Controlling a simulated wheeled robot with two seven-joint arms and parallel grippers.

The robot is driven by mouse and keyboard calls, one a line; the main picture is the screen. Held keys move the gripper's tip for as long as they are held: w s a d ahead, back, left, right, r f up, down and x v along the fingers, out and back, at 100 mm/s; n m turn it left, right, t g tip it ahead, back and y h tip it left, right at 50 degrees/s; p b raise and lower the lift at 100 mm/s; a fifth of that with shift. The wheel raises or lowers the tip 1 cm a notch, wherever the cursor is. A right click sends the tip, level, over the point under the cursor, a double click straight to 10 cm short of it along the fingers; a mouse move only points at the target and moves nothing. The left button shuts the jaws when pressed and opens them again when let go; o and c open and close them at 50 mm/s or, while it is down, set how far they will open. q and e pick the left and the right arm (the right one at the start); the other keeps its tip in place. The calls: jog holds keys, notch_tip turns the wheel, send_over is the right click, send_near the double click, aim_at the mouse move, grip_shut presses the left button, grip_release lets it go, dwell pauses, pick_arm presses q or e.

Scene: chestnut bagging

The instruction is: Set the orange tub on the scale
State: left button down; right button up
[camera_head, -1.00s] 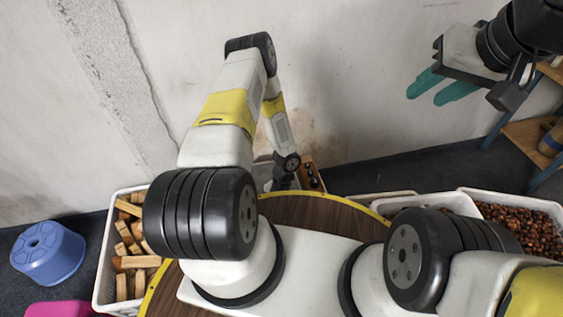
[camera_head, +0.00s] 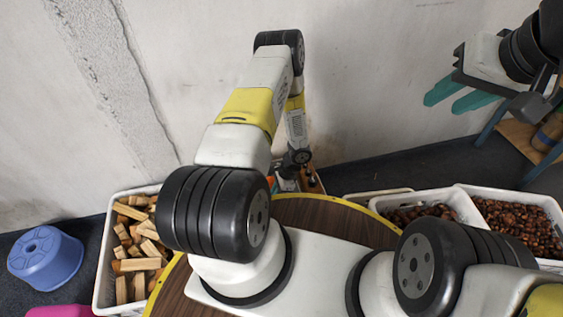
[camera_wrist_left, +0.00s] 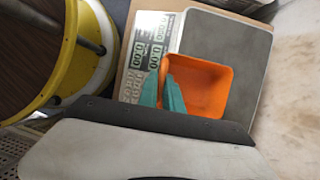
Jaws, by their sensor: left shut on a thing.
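The orange tub (camera_wrist_left: 208,87) shows in the left wrist view over the grey platform (camera_wrist_left: 246,58) of the scale. My left gripper (camera_wrist_left: 166,82) has its teal fingers at the tub's left wall and is shut on it. I cannot tell whether the tub's bottom touches the platform. The scale's pale panel with digits (camera_wrist_left: 148,56) lies left of the tub. In the head view my left arm hides most of the tub and the scale. My right gripper (camera_head: 461,95) is open and empty, raised in front of the wall at the upper right.
A white crate of wood blocks (camera_head: 106,277) and a blue stool (camera_head: 45,258) stand at the left. White crates of chestnuts (camera_head: 515,228) stand at the right. A wooden shelf (camera_head: 517,137) with blue legs is at the far right. The wall rises close behind my left arm.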

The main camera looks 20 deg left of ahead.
pick_arm(q)
jog(key=w, duration=0.1)
jog(key=w+a, duration=0.1)
jog(key=w, duration=0.1)
jog(key=w+a, duration=0.1)
jog(key=shift+w+a+f, duration=0.1)
jog(key=shift+w+f, duration=0.15)
jog(key=shift+w, duration=0.1)
jog(key=shift+w+a+f, duration=0.1)
jog(key=shift+w+f, duration=0.1)
jog(key=shift+f, duration=0.7)
jog(key=shift+w+a+f, duration=0.1)
jog(key=shift+w+f, duration=0.05)
jog(key=shift+f, duration=0.75)
jog(key=c, duration=1.5)
grip_release()
